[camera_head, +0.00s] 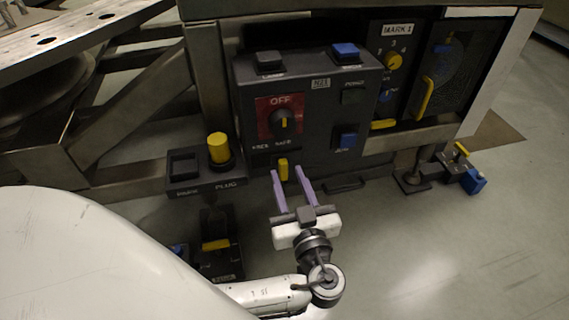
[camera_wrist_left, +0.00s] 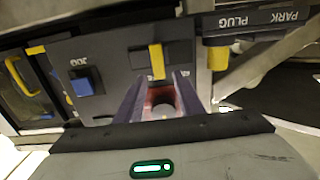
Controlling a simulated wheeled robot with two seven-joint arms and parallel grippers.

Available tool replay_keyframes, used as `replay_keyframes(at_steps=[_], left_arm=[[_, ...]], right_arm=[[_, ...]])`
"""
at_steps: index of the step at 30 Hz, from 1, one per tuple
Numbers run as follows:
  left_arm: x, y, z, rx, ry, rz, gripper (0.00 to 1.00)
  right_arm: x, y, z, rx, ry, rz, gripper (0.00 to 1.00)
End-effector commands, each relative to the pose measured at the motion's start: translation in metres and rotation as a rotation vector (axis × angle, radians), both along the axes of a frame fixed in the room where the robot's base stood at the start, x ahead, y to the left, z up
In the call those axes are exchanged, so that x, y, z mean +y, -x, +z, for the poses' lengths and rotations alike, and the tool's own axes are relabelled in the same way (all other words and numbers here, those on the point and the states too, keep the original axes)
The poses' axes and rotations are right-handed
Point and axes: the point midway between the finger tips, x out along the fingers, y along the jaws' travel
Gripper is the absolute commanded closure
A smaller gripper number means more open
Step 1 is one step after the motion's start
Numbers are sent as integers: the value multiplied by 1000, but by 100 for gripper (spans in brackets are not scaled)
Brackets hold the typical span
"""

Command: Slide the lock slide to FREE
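The lock slide is a small yellow upright tab (camera_head: 283,168) low on the front of the dark control box (camera_head: 350,110), below the red OFF dial plate (camera_head: 268,108). The small lettering beside it is too blurred to read surely. In the left wrist view, seen upside down, the yellow tab (camera_wrist_left: 156,61) stands on a dark plate just beyond my fingers. My left gripper (camera_head: 287,171) is open, its two purple fingers pointing at the tab, one to each side; contact cannot be told. The left wrist view shows the fingers (camera_wrist_left: 156,84) apart. My right gripper is not in view.
A PARK/PLUG bracket (camera_head: 204,184) with a yellow plug (camera_head: 218,148) stands left of the box. A yellow-handled pedal unit (camera_head: 215,245) is below it. The MARK panel (camera_head: 394,62) is to the right. The floor at right front is clear.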

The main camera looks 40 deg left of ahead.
Motion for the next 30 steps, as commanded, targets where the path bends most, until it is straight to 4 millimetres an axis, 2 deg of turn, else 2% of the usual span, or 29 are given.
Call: replay_keyframes(at_steps=[3,9,20,27,30], left_arm=[[17,-15,0,-1,-3,0,66],[36,-30,0,1,-2,0,66],[40,-34,-1,4,0,-1,66],[40,-34,-1,4,0,-1,100],[40,-34,-1,4,0,-1,100]], right_arm=[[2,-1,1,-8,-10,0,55],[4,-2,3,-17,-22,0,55],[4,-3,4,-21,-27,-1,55],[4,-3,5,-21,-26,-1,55],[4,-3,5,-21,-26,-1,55]])
